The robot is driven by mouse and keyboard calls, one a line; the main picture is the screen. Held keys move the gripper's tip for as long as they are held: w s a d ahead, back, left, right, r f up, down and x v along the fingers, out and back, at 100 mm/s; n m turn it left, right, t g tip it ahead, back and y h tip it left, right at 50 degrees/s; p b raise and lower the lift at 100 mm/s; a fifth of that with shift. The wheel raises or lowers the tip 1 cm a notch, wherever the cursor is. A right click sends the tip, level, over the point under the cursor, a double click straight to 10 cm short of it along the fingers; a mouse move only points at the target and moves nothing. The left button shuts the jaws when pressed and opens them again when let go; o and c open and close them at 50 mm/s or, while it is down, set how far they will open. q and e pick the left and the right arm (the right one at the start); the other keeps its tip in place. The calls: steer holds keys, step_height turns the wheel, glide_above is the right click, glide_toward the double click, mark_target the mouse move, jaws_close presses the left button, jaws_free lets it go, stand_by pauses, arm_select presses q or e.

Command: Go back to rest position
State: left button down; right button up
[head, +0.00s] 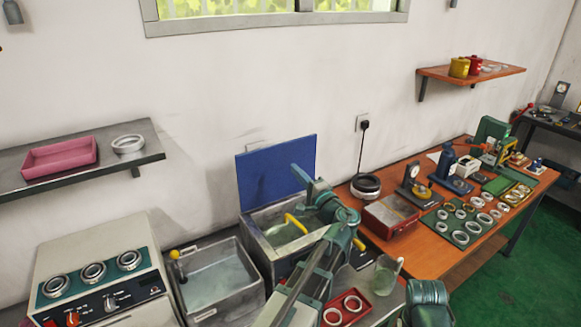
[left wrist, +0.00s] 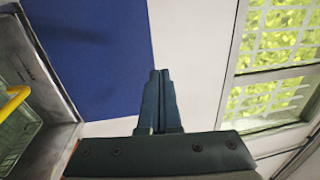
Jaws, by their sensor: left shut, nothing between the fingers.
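My left gripper (head: 297,172) is raised in front of the open blue lid (head: 262,172) of a metal tank (head: 262,240). In the left wrist view the left gripper (left wrist: 160,76) has its two fingers together with nothing between them. Behind the fingers are the blue lid (left wrist: 92,45) and the pale wall. A yellow handle (left wrist: 14,102) shows at the left edge, over a wire basket. A dark green part of my right arm shows at the bottom of the head view; its gripper is not visible.
An open basin (head: 215,280) stands left of the tank. A red tray (head: 347,308) with two rings and a glass jug (head: 386,275) are near my arm. The orange workbench (head: 425,255) at right holds several rings and tools. A shelf (head: 150,150) juts out at left.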

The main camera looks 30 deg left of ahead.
arm_select(q)
steer(key=shift+s+d, duration=0.15)
steer(key=shift+d, duration=0.1)
steer(key=s+d+f+n+g+h, duration=0.2)
steer(key=s+d+f+g+h, duration=0.3)
steer(key=s+d+f, duration=0.5)
steer(key=s+d+f+n+g+h, duration=0.1)
steer(key=s+d+f+g+h, duration=0.1)
steer(key=s+d+f+h, duration=0.6)
steer(key=s+d+f+g+h, duration=0.1)
steer(key=s+d+f, duration=0.1)
steer(key=d, duration=0.3)
steer(key=s+d+f+g+h, duration=0.1)
steer(key=s+d+f+g, duration=0.1)
steer(key=d+f, duration=0.3)
steer(key=shift+s+d+m+h, duration=0.4)
steer(key=shift+s+d, duration=0.2)
steer(key=shift+s, duration=0.15)
